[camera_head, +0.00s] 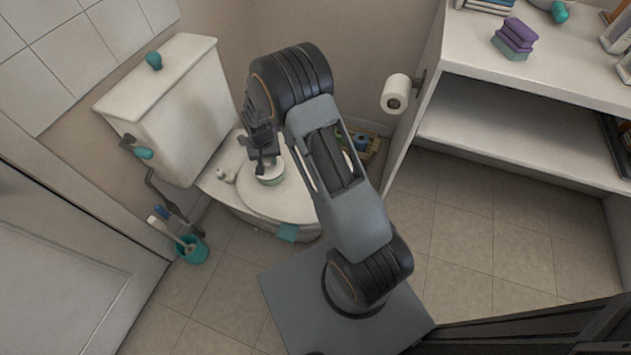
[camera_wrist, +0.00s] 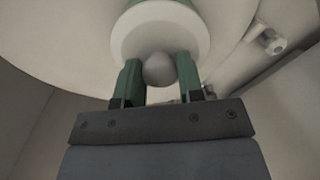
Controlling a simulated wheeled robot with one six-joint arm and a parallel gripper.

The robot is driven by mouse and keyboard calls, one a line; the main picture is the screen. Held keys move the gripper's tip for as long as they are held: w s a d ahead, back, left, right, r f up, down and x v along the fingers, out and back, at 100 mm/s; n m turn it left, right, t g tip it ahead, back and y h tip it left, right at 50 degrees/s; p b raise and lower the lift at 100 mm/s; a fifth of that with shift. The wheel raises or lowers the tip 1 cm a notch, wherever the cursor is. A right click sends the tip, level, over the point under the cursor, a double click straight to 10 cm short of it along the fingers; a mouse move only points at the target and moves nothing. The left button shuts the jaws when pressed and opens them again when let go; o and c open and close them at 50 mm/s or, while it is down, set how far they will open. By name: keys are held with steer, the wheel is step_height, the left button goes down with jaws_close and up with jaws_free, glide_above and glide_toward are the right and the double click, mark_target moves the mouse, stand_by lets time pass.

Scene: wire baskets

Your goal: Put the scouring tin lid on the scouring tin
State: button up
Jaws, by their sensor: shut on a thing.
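The scouring tin (camera_head: 271,180), pale with a green band, stands on the closed toilet lid (camera_head: 290,203). The scouring tin lid (camera_wrist: 130,45) is a white disc with a round grey knob in the wrist view. My gripper (camera_wrist: 160,75) has its green fingers on both sides of the knob and is shut on it. In the head view my gripper (camera_head: 264,165) is right above the tin and hides most of its top. A strip of green shows beyond the lid in the wrist view. I cannot tell whether the lid touches the tin's rim.
A small white item (camera_head: 226,174) lies left of the tin; a pale item (camera_wrist: 270,41) shows at right in the wrist view. The toilet cistern (camera_head: 180,105) rises behind left. A shelf unit (camera_head: 500,140) stands right.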

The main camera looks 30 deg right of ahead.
steer(key=shift+f+b, duration=0.4)
steer(key=shift+f, duration=0.2)
steer(key=o, duration=1.2)
steer(key=shift+r, duration=0.2)
steer(key=shift+r+p, duration=2.95)
steer(key=shift+r, duration=0.9)
